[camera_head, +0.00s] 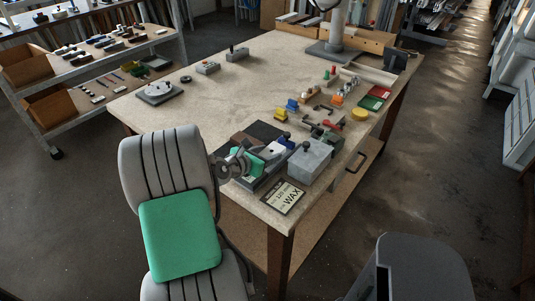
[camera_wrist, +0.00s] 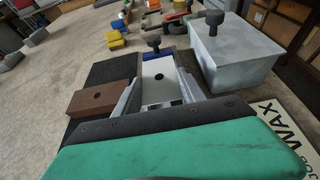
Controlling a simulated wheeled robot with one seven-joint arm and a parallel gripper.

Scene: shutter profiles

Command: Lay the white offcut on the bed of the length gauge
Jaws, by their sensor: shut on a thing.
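The white offcut (camera_wrist: 158,75), a pale block with a dark hole in its top, lies between my two fingers in the wrist view. My gripper (camera_wrist: 159,91) is shut on it, one finger against each side. In the head view the offcut (camera_head: 271,147) shows as a small pale patch in front of my green-padded gripper (camera_head: 262,154). A blue part with a black knob (camera_wrist: 153,41) stands just beyond the offcut and seems to belong to the length gauge. The gauge's bed is mostly hidden beneath my gripper and the offcut, so I cannot tell whether the offcut touches it.
A brown block (camera_wrist: 98,98) lies left of my gripper by a black mat (camera_wrist: 112,68). A grey box with a knob (camera_wrist: 235,52) stands close on the right, near a WAX sign (camera_head: 283,196). Small coloured parts lie beyond. The table's left middle (camera_head: 200,100) is clear.

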